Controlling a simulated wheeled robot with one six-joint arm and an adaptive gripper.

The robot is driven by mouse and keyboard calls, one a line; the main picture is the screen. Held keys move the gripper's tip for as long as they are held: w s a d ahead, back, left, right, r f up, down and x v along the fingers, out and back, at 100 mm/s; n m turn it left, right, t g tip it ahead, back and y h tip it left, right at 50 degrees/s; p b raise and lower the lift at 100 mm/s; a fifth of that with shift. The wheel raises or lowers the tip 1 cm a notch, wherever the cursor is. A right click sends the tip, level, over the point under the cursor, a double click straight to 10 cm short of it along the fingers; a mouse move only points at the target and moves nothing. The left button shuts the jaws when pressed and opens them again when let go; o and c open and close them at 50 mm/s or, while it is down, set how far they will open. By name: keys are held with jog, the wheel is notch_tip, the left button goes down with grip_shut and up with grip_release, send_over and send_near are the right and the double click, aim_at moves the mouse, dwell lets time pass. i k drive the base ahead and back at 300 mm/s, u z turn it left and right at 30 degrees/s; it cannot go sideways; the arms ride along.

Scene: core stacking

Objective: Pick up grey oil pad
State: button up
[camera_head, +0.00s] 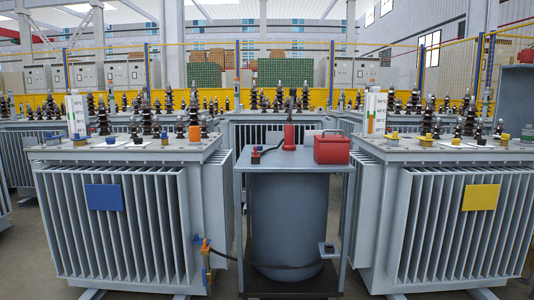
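I cannot make out a grey oil pad for certain in the head view. A small grey block (327,250) with a dark centre sits low at the right side of the middle cart, but I cannot tell what it is. A blue rectangular plate (104,198) is on the front fins of the left transformer (62,240). A yellow rectangular plate (481,198) is on the front of the right transformer (408,235). My gripper is not in view.
Between the transformers stands a grey cart (262,160) with a red box (332,149) and a red upright object (289,137) on top. A large grey drum (290,215) stands inside it. A dark hose (285,267) runs across its front. More transformers and yellow fencing fill the back.

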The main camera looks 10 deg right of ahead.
aim_at(259, 149)
jog(key=z, duration=0.75)
jog(key=i, duration=1.45)
jog(key=u, duration=0.1)
